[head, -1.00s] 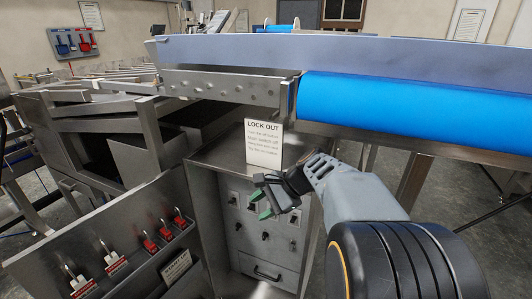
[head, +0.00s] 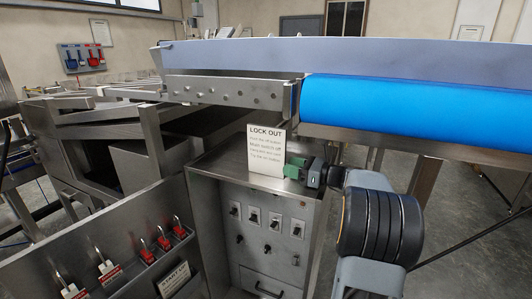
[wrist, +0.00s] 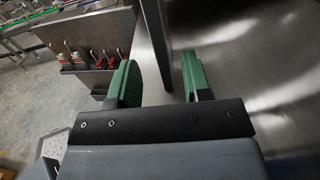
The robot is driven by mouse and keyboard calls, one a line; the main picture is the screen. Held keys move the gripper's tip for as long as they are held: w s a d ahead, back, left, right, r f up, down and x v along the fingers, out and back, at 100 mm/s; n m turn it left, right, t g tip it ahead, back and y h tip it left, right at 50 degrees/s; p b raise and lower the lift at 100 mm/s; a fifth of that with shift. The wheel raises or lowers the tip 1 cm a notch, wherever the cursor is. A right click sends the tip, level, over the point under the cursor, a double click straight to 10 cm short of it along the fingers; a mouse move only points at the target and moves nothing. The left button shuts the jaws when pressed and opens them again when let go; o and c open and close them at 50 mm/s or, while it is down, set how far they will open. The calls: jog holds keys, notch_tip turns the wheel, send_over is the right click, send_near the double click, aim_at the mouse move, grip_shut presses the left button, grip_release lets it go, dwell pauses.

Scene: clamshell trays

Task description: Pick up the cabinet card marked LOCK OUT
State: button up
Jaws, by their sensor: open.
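The white LOCK OUT card (head: 265,155) stands upright at the front edge of the steel cabinet's top (head: 215,160), its printed face toward the head view. My gripper (head: 290,169) is just right of the card, with its green fingers pointing left at the height of the card's lower half. In the wrist view my gripper (wrist: 159,82) is open, with a gap between its fingers. A thin grey strip (wrist: 155,40) runs into that gap; I cannot tell whether it is the card edge-on or the cabinet's edge. I see no grip on the card.
The cabinet front (head: 265,235) has several switches and a drawer handle. A steel lockout panel (head: 120,235) with red padlocks and a second sign (head: 173,279) stands at left. A blue conveyor belt (head: 420,108) and its steel frame overhang behind and to the right.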

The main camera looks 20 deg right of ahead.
aim_at(266, 152)
jog(key=shift+x, duration=3.2)
jog(key=shift+d, duration=0.15)
jog(key=shift+c, duration=0.4)
grip_shut()
